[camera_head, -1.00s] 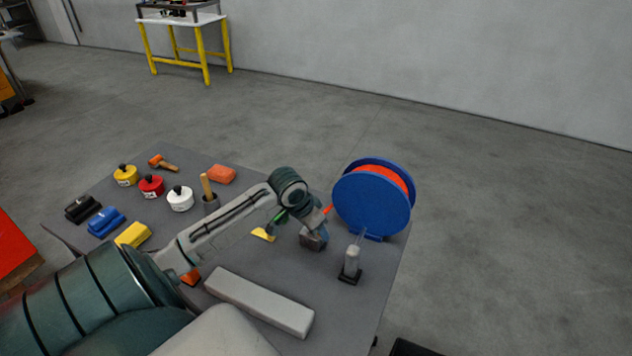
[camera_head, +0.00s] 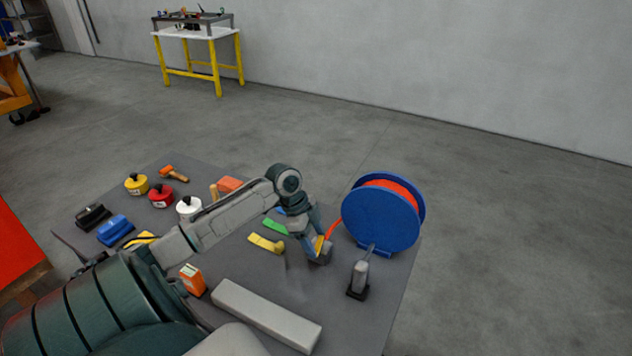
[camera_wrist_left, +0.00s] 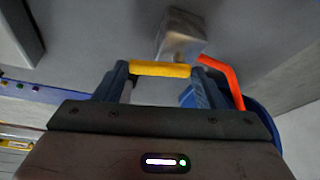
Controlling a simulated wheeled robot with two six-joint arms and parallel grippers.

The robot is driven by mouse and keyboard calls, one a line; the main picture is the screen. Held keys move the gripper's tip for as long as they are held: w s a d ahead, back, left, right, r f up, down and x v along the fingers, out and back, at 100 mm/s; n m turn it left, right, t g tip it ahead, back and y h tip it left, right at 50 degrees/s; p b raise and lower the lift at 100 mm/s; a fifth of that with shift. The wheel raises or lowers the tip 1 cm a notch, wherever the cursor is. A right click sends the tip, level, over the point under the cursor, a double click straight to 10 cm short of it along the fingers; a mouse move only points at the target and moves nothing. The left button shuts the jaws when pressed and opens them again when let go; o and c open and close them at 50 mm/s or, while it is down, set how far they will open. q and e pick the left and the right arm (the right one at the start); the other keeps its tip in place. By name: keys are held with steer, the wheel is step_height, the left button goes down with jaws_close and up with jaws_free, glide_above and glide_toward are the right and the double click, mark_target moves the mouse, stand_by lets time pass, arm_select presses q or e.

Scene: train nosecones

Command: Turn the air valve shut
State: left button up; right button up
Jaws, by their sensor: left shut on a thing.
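The air valve is a small grey block (camera_head: 321,256) near the table's right edge, with a yellow handle (camera_head: 319,244) and an orange-red hose (camera_head: 334,228) beside it. My left gripper (camera_head: 314,244) reaches down to it from the upper left. In the left wrist view, the yellow handle (camera_wrist_left: 160,69) lies crosswise between the two blue fingers of my left gripper (camera_wrist_left: 160,78), which is shut on it. The grey block (camera_wrist_left: 182,38) shows just beyond, and the hose (camera_wrist_left: 222,78) passes at the right. The fingers partly hide the handle in the head view. My right gripper is not in view.
A blue hose reel (camera_head: 380,222) stands right behind the valve. A grey bottle-like item (camera_head: 359,277) stands in front of it. A long grey bar (camera_head: 266,315), an orange box (camera_head: 192,280), and yellow (camera_head: 266,243) and green (camera_head: 273,226) pieces lie left of the valve.

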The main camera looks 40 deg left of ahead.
arm_select(q)
steer(key=shift+w+a+m+g+b, duration=0.1)
steer(key=shift+a+m+g+b, duration=0.15)
steer(key=shift+m+g+b, duration=0.6)
steer(key=shift+m+t, duration=0.25)
steer(key=shift+m, duration=0.2)
steer(key=o, duration=1)
steer(key=shift+a+r, duration=0.35)
steer(key=shift+r, duration=0.25)
steer(key=b+v, duration=0.2)
steer(key=v, duration=0.7)
steer(key=shift+a+r+b, duration=0.1)
steer(key=shift+r+b, duration=0.15)
steer(key=shift+b, duration=0.15)
